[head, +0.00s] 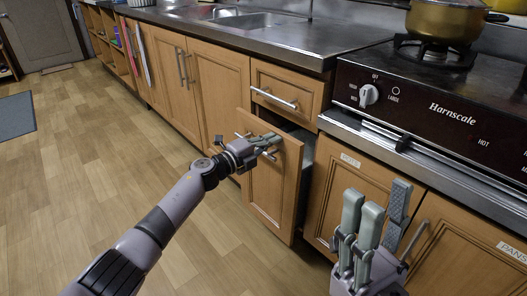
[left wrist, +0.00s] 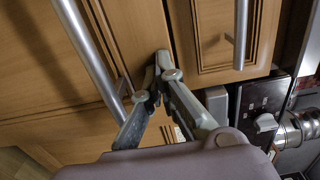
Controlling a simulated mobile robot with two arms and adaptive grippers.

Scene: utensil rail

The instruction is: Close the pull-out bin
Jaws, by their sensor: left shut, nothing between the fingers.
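The pull-out bin's wooden front panel (head: 272,190) stands out from the cabinet row, below a drawer. A dark gap with a pale bin side (head: 308,150) shows behind it. My left gripper (head: 272,143) is at the upper part of this front, by its bar handle (head: 242,135). The gripper partly covers the handle; I cannot tell whether it touches the panel. In the left wrist view, my left gripper's fingertips (left wrist: 160,62) are together and empty, with a long metal bar (left wrist: 92,48) to their left. My right gripper (head: 376,200) is open and empty, in front of the oven-side cabinets.
The closed drawer (head: 287,91) with its bar handle is just above the bin. The stove (head: 440,110) with a brass pot (head: 446,20) stands to the right. Closed cabinet doors (head: 180,80) line the left.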

